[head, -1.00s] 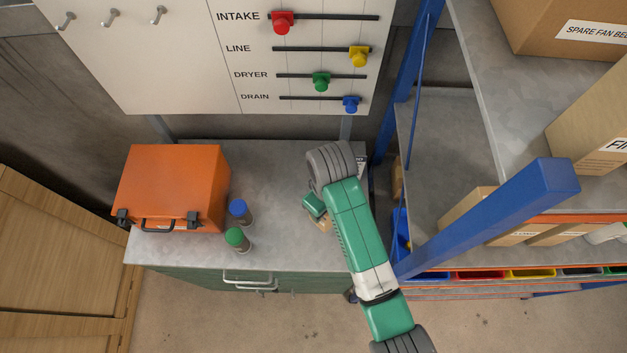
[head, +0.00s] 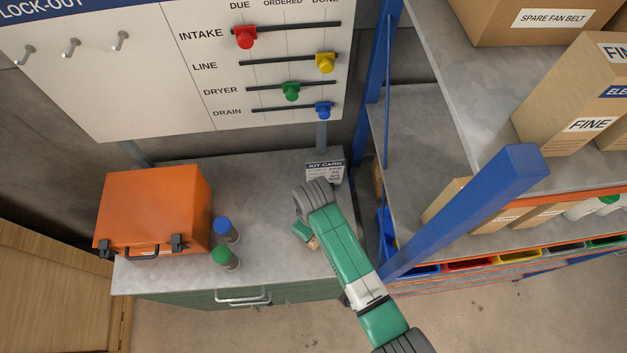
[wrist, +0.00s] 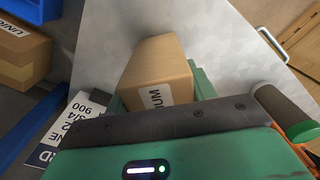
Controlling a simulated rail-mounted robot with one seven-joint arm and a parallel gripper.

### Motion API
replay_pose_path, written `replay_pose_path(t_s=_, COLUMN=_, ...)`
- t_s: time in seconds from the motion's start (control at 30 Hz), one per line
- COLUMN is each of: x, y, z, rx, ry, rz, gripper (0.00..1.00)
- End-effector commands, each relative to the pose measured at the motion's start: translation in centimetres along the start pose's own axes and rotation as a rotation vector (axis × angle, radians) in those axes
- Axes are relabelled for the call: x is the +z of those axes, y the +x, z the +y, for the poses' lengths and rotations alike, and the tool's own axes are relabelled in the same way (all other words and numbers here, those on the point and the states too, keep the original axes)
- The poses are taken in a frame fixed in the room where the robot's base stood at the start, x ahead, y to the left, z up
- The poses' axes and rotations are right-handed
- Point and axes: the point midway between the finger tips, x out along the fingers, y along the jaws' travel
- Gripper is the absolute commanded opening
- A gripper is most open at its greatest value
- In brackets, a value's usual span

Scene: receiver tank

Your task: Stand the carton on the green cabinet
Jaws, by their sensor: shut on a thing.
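The carton (wrist: 157,75) is a tan box with a white label, partly readable as "UM". My gripper (wrist: 160,98) is shut on it, one green finger on each side. In the head view only a small tan part of the carton (head: 314,243) shows beside my gripper (head: 304,233); my wrist hides the rest. The green cabinet (head: 190,297) has a grey top, and the carton is over the right part of it. I cannot tell whether the carton touches the top.
An orange case (head: 155,210) stands on the cabinet's left. A blue-capped bottle (head: 225,229) and a green-capped bottle (head: 225,257) stand between case and gripper. A kit card (head: 324,171) stands at the back right. A blue rack post (head: 470,205) is to the right.

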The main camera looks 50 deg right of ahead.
Motion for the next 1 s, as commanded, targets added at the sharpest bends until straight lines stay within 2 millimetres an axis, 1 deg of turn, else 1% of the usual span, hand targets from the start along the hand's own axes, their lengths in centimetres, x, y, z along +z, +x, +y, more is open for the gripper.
replay_pose_path(t_s=0.13, x=0.0, y=-0.1, z=0.0, rx=0.0, ry=0.0, rz=0.0, gripper=0.27)
replay_pose_path(t_s=0.27, x=0.0, y=0.3, z=0.0, rx=0.0, ry=0.0, rz=0.0, gripper=0.27)
replay_pose_path(t_s=0.3, x=0.0, y=0.3, z=0.0, rx=0.0, ry=0.001, rz=0.0, gripper=0.58)
replay_pose_path(t_s=0.4, x=0.0, y=0.3, z=0.0, rx=0.0, ry=0.001, rz=0.0, gripper=0.76)
replay_pose_path(t_s=0.67, x=0.0, y=0.2, z=0.0, rx=0.0, ry=0.001, rz=0.0, gripper=0.76)
replay_pose_path(t_s=0.77, x=-0.1, y=-0.8, z=0.0, rx=0.0, ry=0.0, rz=0.001, gripper=0.76)
replay_pose_path(t_s=0.87, x=-0.1, y=-3.0, z=0.0, rx=0.001, ry=0.0, rz=0.003, gripper=0.76)
replay_pose_path(t_s=1.0, x=-0.1, y=-6.7, z=0.0, rx=0.001, ry=0.0, rz=0.004, gripper=0.76)
